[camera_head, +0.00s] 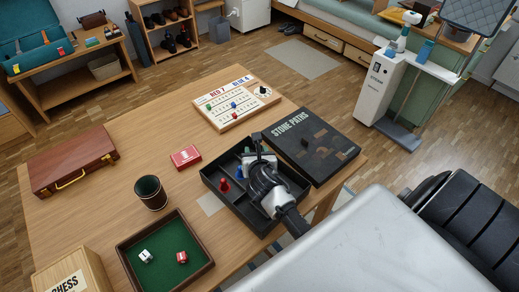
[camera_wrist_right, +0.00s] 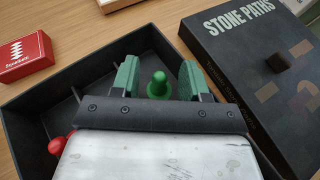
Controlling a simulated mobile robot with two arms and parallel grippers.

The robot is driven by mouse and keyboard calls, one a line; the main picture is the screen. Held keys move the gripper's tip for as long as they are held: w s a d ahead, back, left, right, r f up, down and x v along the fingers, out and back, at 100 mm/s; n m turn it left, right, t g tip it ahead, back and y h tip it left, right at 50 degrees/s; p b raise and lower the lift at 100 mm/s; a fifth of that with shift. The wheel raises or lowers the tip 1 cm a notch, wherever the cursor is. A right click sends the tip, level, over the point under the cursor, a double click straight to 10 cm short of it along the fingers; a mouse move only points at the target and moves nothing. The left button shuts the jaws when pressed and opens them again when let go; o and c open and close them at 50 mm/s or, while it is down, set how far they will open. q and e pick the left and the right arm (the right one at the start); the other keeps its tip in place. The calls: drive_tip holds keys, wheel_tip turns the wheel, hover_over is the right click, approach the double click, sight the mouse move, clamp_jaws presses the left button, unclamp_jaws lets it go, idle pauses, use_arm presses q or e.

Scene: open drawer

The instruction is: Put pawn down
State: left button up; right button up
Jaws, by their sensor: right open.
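A green pawn (camera_wrist_right: 159,85) stands upright between the two fingers of my right gripper (camera_wrist_right: 159,72) in the right wrist view, with a gap on each side. It appears to be inside the black open box (camera_head: 214,186), whose wall also shows in the wrist view (camera_wrist_right: 42,97). In the head view my right gripper (camera_head: 262,172) is over this box and hides the green pawn. A red pawn (camera_head: 224,185) stands in the left part of the box; its red top shows at the wrist view's lower left (camera_wrist_right: 56,145). My left gripper is not in view.
The Stone Paths lid (camera_head: 330,150) lies right of the box. A red card box (camera_head: 186,156), a dark cup (camera_head: 150,193), a green dice tray (camera_head: 145,222) and a brown case (camera_head: 72,162) are to the left. A white score board (camera_head: 220,105) lies behind. Bare wood remains between.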

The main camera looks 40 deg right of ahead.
drive_tip(key=v, duration=1.1)
drive_tip(key=shift+s, duration=0.25)
drive_tip(key=shift+a, duration=0.15)
